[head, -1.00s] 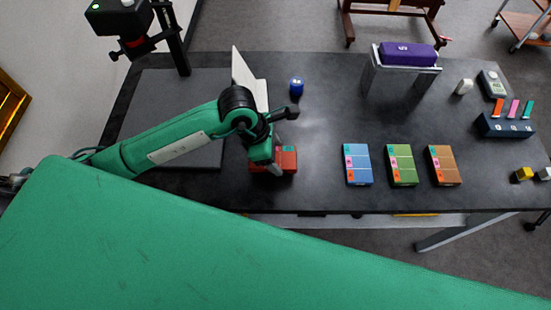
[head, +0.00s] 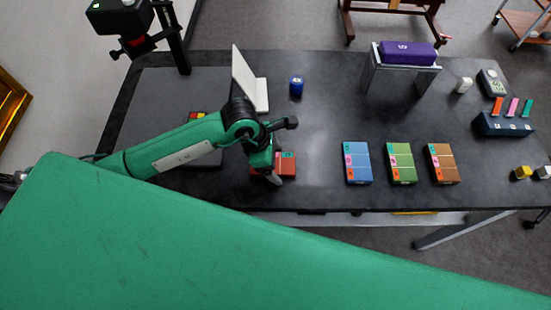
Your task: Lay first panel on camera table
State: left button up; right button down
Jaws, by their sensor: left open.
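The black camera (head: 120,15) hangs on a post at the table's far left corner. Below it is a dark grey flat area (head: 155,95), partly hidden by my left arm. A small red and yellow patch (head: 197,115) shows there just behind the arm; the rest of that thing is hidden. A red panel (head: 288,164) lies near the front edge. My left gripper (head: 274,172) points down at its left part and is open; I cannot tell whether it touches the panel. Blue (head: 357,164), green (head: 402,164) and brown (head: 442,164) panels lie in a row to the right. My right gripper is not in view.
A purple block (head: 407,53) rests on a metal stand. A dark holder (head: 502,124) with coloured tabs is at the right. The table's centre is clear.

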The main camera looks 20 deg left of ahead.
pick_arm(q)
jog(key=shift+r, duration=0.15)
jog(key=shift+a+r, duration=0.1)
jog(key=shift+r, duration=0.15)
jog(key=b+v, duration=0.2)
jog(key=v, duration=0.9)
jog(key=shift+r, duration=0.2)
jog(key=shift+s+a+f, duration=0.1)
jog(key=shift+s+a, duration=0.05)
